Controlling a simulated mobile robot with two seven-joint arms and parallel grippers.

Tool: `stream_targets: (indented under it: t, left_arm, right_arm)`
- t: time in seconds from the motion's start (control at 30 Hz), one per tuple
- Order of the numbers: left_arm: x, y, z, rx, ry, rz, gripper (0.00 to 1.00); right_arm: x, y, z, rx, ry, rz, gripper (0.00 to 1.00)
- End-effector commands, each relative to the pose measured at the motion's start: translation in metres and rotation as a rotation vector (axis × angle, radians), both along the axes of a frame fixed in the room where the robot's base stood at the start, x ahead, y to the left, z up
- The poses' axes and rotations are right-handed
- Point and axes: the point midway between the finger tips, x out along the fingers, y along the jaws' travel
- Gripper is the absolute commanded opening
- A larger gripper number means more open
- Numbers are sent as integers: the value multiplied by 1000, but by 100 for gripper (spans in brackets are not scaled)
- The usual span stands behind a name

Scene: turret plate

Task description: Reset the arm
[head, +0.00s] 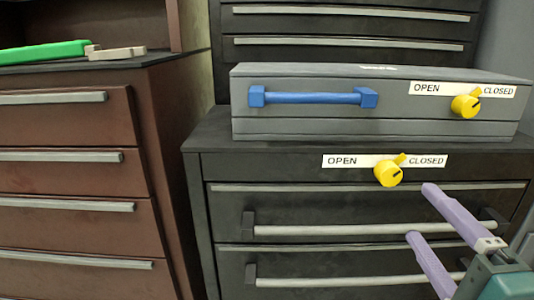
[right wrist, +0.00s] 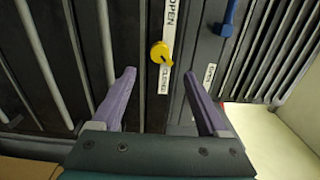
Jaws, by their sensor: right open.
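My right gripper (head: 420,212) is at the lower right of the head view, with two purple fingers spread apart and nothing between them. It also shows in the right wrist view (right wrist: 160,95), open and empty, facing the dark cabinet. In the head view it is in front of the dark cabinet's drawers, to the lower right of the yellow knob (head: 388,173) on that cabinet. This knob, beside an OPEN/CLOSED label, shows near the fingers in the right wrist view (right wrist: 160,52). My left gripper is not in view.
A grey box (head: 300,120) with a blue handle (head: 312,98) and a yellow knob (head: 466,106) stands on the dark cabinet (head: 225,190). A brown drawer cabinet (head: 60,185) stands at left, bearing a green object (head: 45,52) and a beige one (head: 117,53). More dark drawers (head: 345,30) are behind.

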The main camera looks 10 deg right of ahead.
Motion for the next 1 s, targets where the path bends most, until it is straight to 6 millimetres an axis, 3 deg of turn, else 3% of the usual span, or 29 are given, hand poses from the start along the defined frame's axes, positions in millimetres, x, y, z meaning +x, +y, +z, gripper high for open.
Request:
stream_targets:
  t: [0.07, 0.17, 0.27, 0.4, 0.53, 0.63, 0.73, 0.87, 1.0]
  left_arm:
    - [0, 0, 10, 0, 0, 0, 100]
    - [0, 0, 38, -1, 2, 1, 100]
    - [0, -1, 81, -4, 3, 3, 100]
    - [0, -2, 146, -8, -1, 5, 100]
    - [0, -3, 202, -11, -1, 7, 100]
    - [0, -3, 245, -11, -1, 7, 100]
    - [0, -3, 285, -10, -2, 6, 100]
    - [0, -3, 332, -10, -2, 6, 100]
    - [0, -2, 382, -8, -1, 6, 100]
  right_arm:
    - [1, 6, 11, -16, 6, 27, 77]
    - [5, 29, 43, -91, 37, 130, 77]
    - [4, 68, 87, -235, 100, 307, 77]
    - [-13, 119, 139, -512, 226, 583, 77]
    - [-41, 142, 174, -779, 372, 800, 77]
    - [-68, 143, 199, -974, 509, 942, 77]
    - [-96, 131, 225, -1144, 662, 1059, 77]
    - [-133, 103, 263, -1312, 877, 1180, 77]
    - [-170, 72, 314, -1411, 1092, 1269, 77]
